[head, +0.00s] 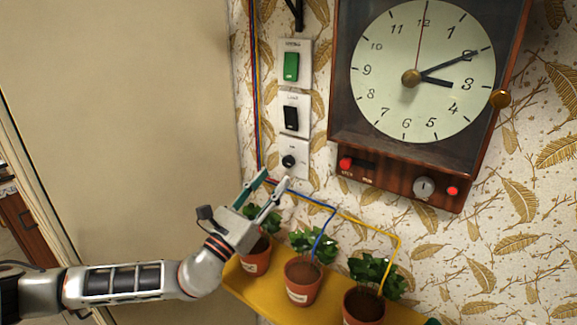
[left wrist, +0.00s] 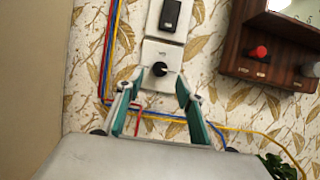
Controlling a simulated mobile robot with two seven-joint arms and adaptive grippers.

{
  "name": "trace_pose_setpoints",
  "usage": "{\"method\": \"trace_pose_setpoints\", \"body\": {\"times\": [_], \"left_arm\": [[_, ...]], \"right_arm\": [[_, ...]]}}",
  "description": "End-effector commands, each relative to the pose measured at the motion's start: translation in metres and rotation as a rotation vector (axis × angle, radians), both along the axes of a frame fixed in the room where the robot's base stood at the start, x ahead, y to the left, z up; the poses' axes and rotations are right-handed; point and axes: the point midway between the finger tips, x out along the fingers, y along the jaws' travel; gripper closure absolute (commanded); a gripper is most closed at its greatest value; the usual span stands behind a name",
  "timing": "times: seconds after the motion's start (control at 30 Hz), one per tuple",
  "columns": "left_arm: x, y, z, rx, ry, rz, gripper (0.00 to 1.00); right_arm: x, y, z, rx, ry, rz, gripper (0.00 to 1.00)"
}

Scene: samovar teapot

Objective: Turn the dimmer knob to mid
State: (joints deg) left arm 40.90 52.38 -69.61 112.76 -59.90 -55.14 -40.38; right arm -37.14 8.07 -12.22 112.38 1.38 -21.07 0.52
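The dimmer knob (head: 289,161) is a small round black knob on a white wall plate (head: 298,172), the lowest of three stacked plates. In the left wrist view the knob (left wrist: 160,69) sits just beyond the fingertips, with a small pointer mark that is hard to read. My left gripper (head: 274,178) is open and empty, below and slightly left of the knob in the head view. Its green-padded fingers (left wrist: 161,77) point up toward the knob, apparently apart from it. My right gripper is in neither view.
Above the knob are a black rocker switch (head: 292,118) and a green one (head: 291,66). A wooden clock (head: 340,110) hangs to the right. Below, potted plants (head: 303,280) stand on a yellow shelf (head: 272,308). Colored wires (head: 255,100) run down the wall and across under the plate.

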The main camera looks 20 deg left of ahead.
Motion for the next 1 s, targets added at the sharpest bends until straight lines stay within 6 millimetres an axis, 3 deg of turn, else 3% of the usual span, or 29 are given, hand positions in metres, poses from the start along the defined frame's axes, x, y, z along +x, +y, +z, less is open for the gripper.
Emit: {"method": "trace_pose_setpoints", "body": {"times": [0.3, 0.7, 0.87, 1.0], "left_arm": [[0.039, -0.014, 0.019, -0.001, -0.002, 0.001, 0.63], [0.046, -0.017, 0.020, -0.002, 0.001, 0.000, 0.63], [0.046, -0.017, 0.021, -0.002, 0.001, 0.000, 1.00], [0.046, -0.016, 0.020, -0.003, 0.001, 0.000, 1.00]], "right_arm": [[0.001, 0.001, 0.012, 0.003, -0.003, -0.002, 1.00], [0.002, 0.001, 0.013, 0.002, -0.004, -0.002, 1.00], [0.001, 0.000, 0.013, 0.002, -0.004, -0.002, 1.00], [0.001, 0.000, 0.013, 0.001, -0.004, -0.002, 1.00]]}}
